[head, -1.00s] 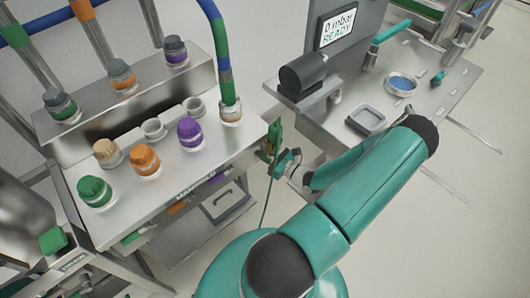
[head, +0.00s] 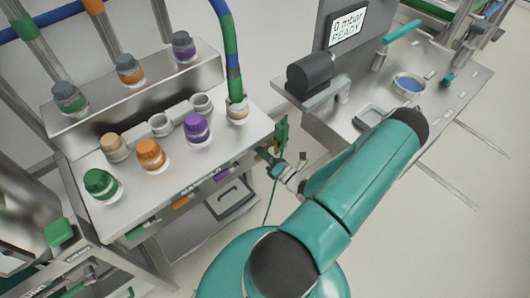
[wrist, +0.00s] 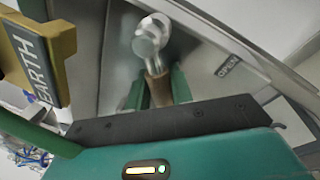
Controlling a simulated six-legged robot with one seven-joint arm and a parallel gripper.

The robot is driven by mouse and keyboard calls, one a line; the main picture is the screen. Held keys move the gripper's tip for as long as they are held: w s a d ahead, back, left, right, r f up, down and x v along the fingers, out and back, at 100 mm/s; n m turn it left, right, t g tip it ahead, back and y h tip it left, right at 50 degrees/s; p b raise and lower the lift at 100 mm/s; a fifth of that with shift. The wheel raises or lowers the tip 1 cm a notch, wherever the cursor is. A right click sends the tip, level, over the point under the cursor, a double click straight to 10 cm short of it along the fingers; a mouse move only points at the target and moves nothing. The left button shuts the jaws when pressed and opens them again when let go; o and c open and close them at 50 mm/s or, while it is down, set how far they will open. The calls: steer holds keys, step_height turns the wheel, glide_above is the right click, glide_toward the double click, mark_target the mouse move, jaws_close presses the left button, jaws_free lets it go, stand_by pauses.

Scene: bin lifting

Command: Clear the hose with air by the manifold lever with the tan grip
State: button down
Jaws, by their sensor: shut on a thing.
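The manifold lever shows in the wrist view as a metal hub (wrist: 150,40) with a short tan-brown grip (wrist: 159,91) pointing toward my gripper. My gripper (wrist: 153,92) has its two green fingers on either side of this grip and is shut on it. An OPEN label (wrist: 229,66) is on the metal panel, right of the lever. In the head view, my gripper (head: 287,172) is at the right side of the steel bench; the lever cannot be made out there. A blue and green hose (head: 231,60) comes down to a fitting (head: 238,108) at the bench's right corner.
A yellow clamp marked EARTH (wrist: 35,60) is close to my gripper's left. Tan (head: 113,145), orange (head: 150,153), purple (head: 197,128) and green (head: 100,183) caps stand on the bench (head: 195,165). A screen (head: 348,27) reads 0 mbar READY above the right-hand table.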

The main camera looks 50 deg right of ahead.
steer(key=shift+w+a+r+m+h, duration=0.15)
steer(key=shift+r+m+h, duration=0.1)
steer(key=shift+m, duration=0.6)
steer(key=shift+s+a+r+m+h, duration=0.15)
steer(key=shift+r+m+h, duration=0.15)
steer(key=shift+m, duration=0.6)
steer(key=shift+w+a+r+m+h, duration=0.15)
steer(key=shift+r+m+h, duration=0.1)
steer(key=shift+m, duration=0.6)
steer(key=c, duration=1.3)
jaws_free()
steer(key=v, duration=1.4)
steer(key=shift+d+f, duration=0.1)
